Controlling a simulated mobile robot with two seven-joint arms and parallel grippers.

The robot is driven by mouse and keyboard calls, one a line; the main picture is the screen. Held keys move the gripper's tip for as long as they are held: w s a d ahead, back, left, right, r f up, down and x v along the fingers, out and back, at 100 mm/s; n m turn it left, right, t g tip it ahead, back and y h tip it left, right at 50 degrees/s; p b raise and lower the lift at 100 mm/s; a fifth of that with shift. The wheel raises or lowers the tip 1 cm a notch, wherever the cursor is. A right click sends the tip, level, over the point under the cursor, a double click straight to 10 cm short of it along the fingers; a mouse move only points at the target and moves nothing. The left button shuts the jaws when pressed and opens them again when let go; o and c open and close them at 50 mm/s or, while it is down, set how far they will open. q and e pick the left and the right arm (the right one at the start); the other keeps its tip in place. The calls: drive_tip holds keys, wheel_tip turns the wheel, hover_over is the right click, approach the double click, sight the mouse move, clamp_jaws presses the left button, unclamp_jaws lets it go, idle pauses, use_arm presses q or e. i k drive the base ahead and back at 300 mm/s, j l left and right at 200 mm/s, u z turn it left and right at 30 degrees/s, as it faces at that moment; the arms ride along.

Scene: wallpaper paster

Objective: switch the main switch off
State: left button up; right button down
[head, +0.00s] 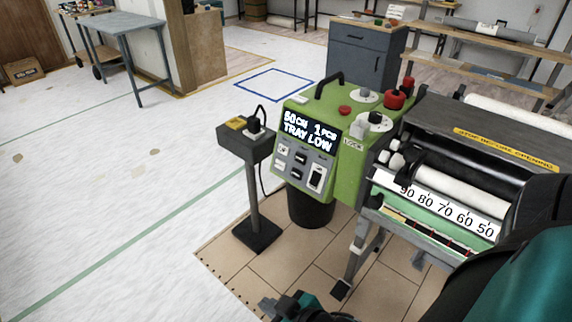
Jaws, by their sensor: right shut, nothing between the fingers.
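The green control box (348,130) of the paster stands at the centre of the head view, its front panel facing me. Its lit display (310,131) reads "50CM 1PCS TRAY LOW". Below it are several small buttons and a larger black rocker in a white frame (317,178) at the lower right, likely the main switch; its label and position are too small to read. My right gripper (270,304) is at the bottom edge, shut and empty, well below the panel and apart from it. It is partly cut off. My left gripper is out of view.
A post with a socket box and plug (254,134) stands left of the control box. The paster's rollers and ruler (440,207) extend right. My right arm covers the lower right. Red knobs (396,98) sit on top. The floor at left is clear.

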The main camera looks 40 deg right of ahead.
sight(316, 178)
drive_tip(key=i+j+z, duration=0.1)
drive_tip(key=i+z, duration=0.3)
drive_tip(key=i, duration=0.15)
drive_tip(key=i+j+z, duration=0.35)
drive_tip(key=i, duration=0.15)
drive_tip(key=i+j+z, duration=0.2)
drive_tip(key=z, duration=0.2)
drive_tip(key=i+j+z, duration=0.3)
drive_tip(key=z, duration=0.15)
drive_tip(key=i+j+z, duration=0.2)
drive_tip(key=j+z, duration=0.2)
drive_tip(key=i+j+z, duration=0.15)
drive_tip(key=j+z, duration=0.65)
drive_tip(key=j, duration=0.2)
drive_tip(key=i, duration=0.05)
